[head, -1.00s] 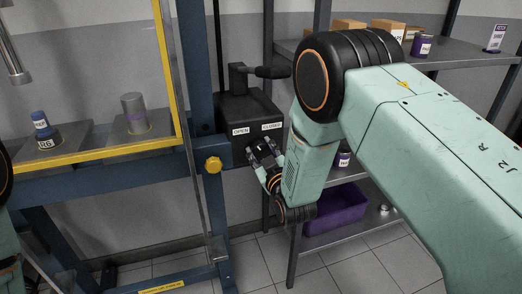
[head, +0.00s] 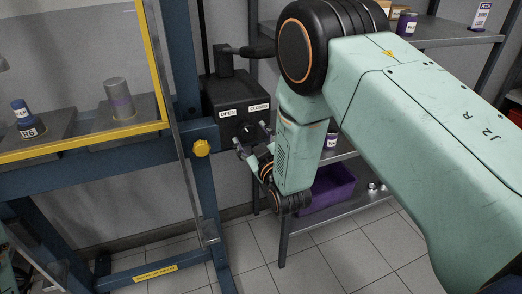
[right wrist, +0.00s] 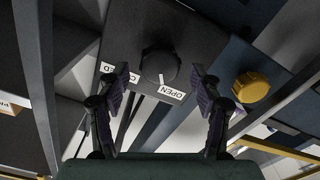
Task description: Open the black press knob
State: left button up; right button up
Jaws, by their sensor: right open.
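The black press knob (head: 247,130) is on the front of a dark control box (head: 222,97), below its OPEN (head: 228,113) and CLOSED (head: 259,107) labels. In the right wrist view the round knob (right wrist: 158,67) lies between and beyond my fingertips, with a gap on both sides. Its white mark points to the edge by the OPEN label (right wrist: 171,93). My right gripper (head: 253,139) is open and empty in front of the knob. Its two fingers show apart in the right wrist view (right wrist: 160,82). My left gripper is out of view.
A blue press frame with a yellow-edged guard (head: 85,141) stands left of the box. A yellow knob (head: 201,148) sticks out of the frame near the box. A shelf with a purple bin (head: 328,192) stands behind my right arm. A black handle (head: 262,49) rises behind the box.

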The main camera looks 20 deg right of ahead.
jog(key=s, duration=0.9)
jog(key=shift+d, duration=0.15)
jog(key=shift+s, duration=0.1)
jog(key=s+d+f+m+g, duration=0.2)
jog(key=s+f+m+g, duration=0.1)
jog(key=s+f+g, duration=1.15)
jog(key=s+f+m+g, duration=0.1)
jog(key=s+f, duration=0.3)
jog(key=s, duration=0.6)
jog(key=s+d+f+m+g, duration=0.1)
jog(key=s+f, duration=0.3)
jog(key=s, duration=0.7)
jog(key=shift+s+d+f+m+g, duration=0.25)
jog(key=shift+f+m+g, duration=0.1)
jog(key=shift+g, duration=0.4)
jog(key=shift+h, duration=0.3)
